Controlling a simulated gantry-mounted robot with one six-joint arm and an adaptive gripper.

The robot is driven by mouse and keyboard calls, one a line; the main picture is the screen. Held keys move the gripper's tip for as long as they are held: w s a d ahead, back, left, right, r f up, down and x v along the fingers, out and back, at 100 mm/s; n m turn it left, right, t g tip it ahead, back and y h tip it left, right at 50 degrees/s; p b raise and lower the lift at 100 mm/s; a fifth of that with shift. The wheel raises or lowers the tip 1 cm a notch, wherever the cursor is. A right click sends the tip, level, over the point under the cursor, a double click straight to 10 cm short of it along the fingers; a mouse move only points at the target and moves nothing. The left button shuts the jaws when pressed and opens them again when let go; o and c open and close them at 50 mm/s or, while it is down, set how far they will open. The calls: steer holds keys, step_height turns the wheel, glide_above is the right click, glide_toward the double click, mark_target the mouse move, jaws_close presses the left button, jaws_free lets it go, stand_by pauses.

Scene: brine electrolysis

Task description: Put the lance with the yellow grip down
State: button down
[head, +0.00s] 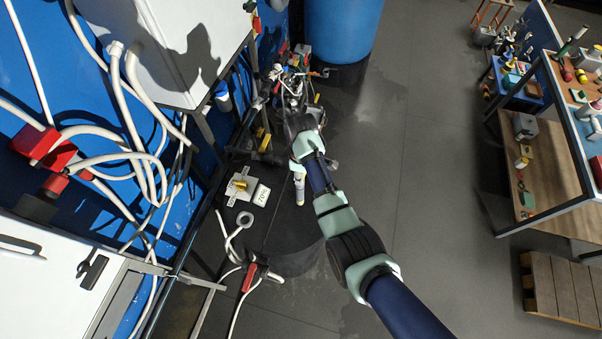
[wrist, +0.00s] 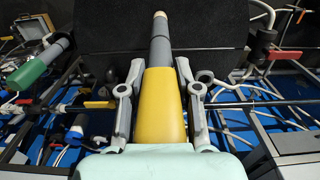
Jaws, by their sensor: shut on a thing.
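The lance with the yellow grip (wrist: 160,105) is in my gripper (wrist: 160,75) in the wrist view. One finger lies on each side of the yellow grip. The lance's grey shaft (wrist: 160,45) reaches away from the gripper, narrowing to a pale tip, in front of a black surface. In the head view my arm reaches toward the cluttered corner by the blue wall, and its wrist hides much of the gripper. I cannot make out the held lance there for sure.
In the wrist view a green-gripped tool (wrist: 36,68) is at the left, with pipes and frames around. In the head view a white cabinet (head: 180,40) and hoses line the left side. A blue barrel (head: 343,30) stands behind. Open floor (head: 430,180) is at the right.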

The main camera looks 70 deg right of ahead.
steer(key=c, duration=1.3)
jaws_free()
steer(key=shift+f, duration=0.2)
steer(key=o, duration=0.5)
steer(key=shift+r, duration=0.1)
step_height(320, 180, up, 8)
steer(key=shift+f+b, duration=0.1)
steer(key=shift+b, duration=0.3)
